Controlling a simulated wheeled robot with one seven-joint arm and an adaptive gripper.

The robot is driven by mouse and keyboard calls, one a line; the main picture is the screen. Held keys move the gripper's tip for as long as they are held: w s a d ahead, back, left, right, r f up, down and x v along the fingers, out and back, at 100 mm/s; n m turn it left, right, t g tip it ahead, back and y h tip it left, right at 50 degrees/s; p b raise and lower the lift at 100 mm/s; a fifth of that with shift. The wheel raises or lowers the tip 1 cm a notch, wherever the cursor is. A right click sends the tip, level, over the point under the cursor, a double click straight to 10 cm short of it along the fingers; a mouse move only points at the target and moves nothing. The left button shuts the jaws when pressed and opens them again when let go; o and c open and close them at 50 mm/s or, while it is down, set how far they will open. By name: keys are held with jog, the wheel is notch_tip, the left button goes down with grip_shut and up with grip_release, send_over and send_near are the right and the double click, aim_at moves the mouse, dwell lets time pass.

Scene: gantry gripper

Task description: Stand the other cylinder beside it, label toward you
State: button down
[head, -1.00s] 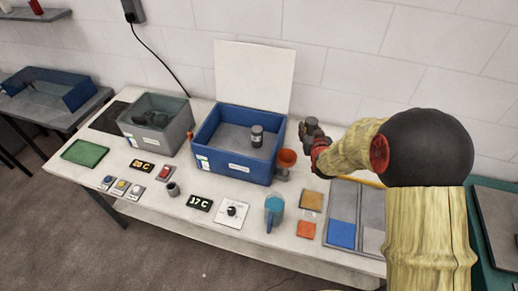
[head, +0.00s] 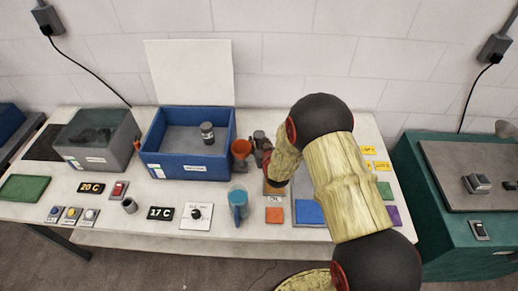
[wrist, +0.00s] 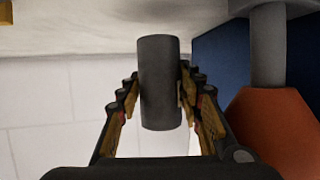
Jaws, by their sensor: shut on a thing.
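One grey cylinder (head: 207,132) with a pale band stands upright inside the blue bin (head: 190,168), toward its right side. In the wrist view my gripper (wrist: 160,92) is shut on a plain dark grey cylinder (wrist: 158,60), with a finger on each side. No label shows on the side of the held cylinder facing the wrist camera. My arm partly hides the gripper in the head view.
A grey bin (head: 95,158) is left of the blue one. A white panel (head: 190,72) rises behind.

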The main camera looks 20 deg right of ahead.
aim_at(259, 148)
jog(key=shift+f+b, duration=0.35)
jog(key=shift+f, duration=1.3)
jog(key=shift+f, duration=0.1)
jog(key=c, duration=1.3)
grip_release()
jog(key=shift+f, duration=0.1)
jog(key=shift+o, duration=0.6)
